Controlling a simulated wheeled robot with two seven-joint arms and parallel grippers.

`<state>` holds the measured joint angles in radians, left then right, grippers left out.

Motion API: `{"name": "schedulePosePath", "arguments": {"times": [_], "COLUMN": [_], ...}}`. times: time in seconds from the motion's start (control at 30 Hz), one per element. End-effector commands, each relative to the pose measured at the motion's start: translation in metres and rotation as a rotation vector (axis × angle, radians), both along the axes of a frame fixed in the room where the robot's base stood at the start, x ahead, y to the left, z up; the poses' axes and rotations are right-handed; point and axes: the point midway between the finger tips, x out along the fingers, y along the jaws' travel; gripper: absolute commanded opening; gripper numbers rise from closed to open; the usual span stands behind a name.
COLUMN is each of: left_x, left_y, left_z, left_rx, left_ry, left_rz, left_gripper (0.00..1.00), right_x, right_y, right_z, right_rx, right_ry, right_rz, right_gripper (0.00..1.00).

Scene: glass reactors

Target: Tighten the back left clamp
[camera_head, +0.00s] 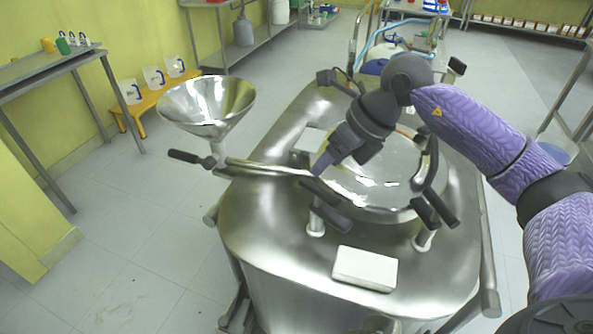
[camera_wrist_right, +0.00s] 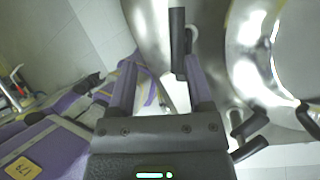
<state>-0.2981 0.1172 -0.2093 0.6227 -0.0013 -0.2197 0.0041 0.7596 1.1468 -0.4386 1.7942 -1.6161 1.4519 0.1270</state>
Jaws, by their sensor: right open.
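The steel reactor (camera_head: 260,225) stands in the middle of the head view, with a round shiny lid (camera_head: 375,185). Black-handled clamps sit around the lid: one at the front left (camera_head: 327,212), one at the front right (camera_head: 440,206), and dark handles at the back left (camera_head: 328,77). My right gripper (camera_head: 321,165) hangs over the left part of the lid, pointing down-left, above the front left handles. In the right wrist view its purple fingers (camera_wrist_right: 162,88) are apart and empty. A black handle (camera_wrist_right: 178,42) lies ahead of them, nearer the right finger. My left gripper does not show.
A steel funnel (camera_head: 207,103) on a pipe stands left of the reactor, with a black handle (camera_head: 185,157) beside it. A white box (camera_head: 365,268) sits on the reactor's front. A steel table (camera_head: 50,62) and a yellow bench (camera_head: 150,98) stand left. Floor at lower left is clear.

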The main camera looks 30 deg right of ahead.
Motion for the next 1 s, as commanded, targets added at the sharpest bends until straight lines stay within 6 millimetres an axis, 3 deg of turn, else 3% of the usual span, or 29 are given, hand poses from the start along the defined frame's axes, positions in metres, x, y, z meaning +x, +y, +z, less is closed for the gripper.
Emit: {"name": "schedulePosePath", "arguments": {"times": [0.03,0.1,0.5,0.87,1.0], "left_x": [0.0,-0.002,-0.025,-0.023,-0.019], "left_y": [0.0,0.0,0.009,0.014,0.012], "left_z": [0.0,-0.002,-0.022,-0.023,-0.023], "left_rx": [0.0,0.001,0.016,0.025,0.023], "left_ry": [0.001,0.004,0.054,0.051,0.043], "left_rz": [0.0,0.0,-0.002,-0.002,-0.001], "left_gripper": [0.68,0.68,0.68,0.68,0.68], "right_x": [-0.002,-0.003,0.022,0.025,0.025], "right_y": [-0.013,-0.019,0.007,0.01,0.01], "right_z": [0.002,-0.002,-0.08,-0.088,-0.087], "right_rx": [-0.053,-0.086,-0.083,-0.084,-0.083], "right_ry": [0.017,0.033,0.036,0.034,0.033], "right_rz": [-0.018,-0.029,-0.025,-0.025,-0.024], "right_gripper": [0.66,0.66,0.66,0.66,0.36]}}
